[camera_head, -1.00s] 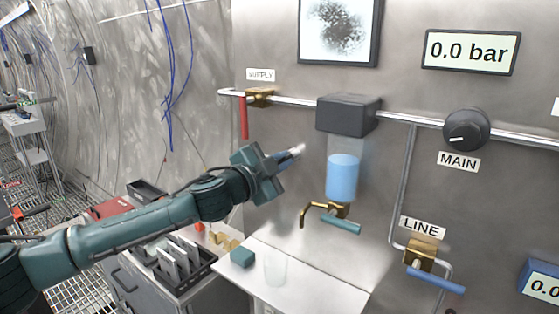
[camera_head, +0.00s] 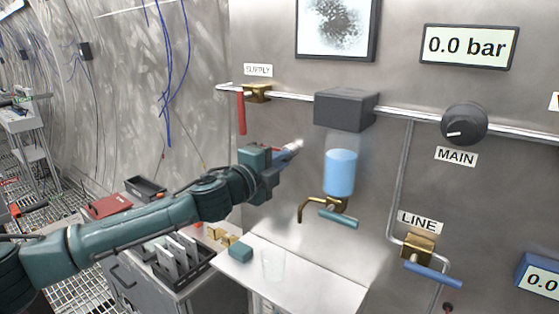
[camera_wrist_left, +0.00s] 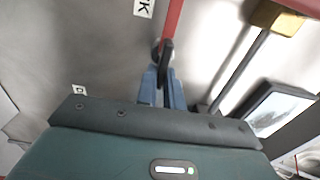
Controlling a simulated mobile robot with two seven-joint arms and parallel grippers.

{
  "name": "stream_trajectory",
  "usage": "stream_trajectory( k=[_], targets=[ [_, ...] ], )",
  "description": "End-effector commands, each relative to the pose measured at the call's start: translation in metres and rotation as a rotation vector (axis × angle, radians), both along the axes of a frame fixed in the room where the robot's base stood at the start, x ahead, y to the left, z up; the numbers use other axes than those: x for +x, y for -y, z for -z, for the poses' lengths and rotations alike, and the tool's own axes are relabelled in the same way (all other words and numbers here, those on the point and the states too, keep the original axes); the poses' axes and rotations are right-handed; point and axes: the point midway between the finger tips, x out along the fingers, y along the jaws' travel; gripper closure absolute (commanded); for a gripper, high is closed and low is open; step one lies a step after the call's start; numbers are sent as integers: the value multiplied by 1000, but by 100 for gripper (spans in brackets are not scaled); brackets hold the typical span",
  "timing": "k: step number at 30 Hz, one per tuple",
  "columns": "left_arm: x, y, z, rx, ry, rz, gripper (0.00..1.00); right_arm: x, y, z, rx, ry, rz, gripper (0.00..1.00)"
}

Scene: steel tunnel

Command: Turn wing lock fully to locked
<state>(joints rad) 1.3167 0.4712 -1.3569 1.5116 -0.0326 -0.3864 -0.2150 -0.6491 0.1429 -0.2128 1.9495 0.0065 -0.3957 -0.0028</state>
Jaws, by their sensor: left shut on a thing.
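The wing lock (camera_wrist_left: 166,52) shows in the left wrist view as a small dark wing on the grey metal wall, between the blue fingertips. My left gripper (camera_wrist_left: 163,78) is shut on it. In the head view my left gripper (camera_head: 292,148) reaches the wall left of the blue-filled reservoir, and its body and the glare hide the lock. A white label (camera_wrist_left: 143,8) ending in "K" sits above the lock, and another small label (camera_wrist_left: 79,90), partly covered, sits to its left. The lock's exact angle against its marks is hard to tell. My right gripper is not in view.
The supply valve (camera_head: 257,93) with its red lever is above the gripper. The reservoir (camera_head: 340,172) and its brass tap are close to the right.

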Motion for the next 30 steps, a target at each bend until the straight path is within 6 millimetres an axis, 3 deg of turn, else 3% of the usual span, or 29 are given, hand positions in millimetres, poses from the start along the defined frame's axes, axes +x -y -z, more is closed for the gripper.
stream_trajectory(
  k=[14, 15, 23, 30],
  targets=[
    [0, 0, 1, 16, 10, -1, 100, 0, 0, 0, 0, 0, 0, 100],
    [0, 0, 1, 16, 10, -1, 90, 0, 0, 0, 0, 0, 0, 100],
    [0, 0, 1, 14, 9, 0, 69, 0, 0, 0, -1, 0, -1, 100],
    [0, -1, 1, 12, 9, 0, 69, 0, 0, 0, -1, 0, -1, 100]
  ],
)
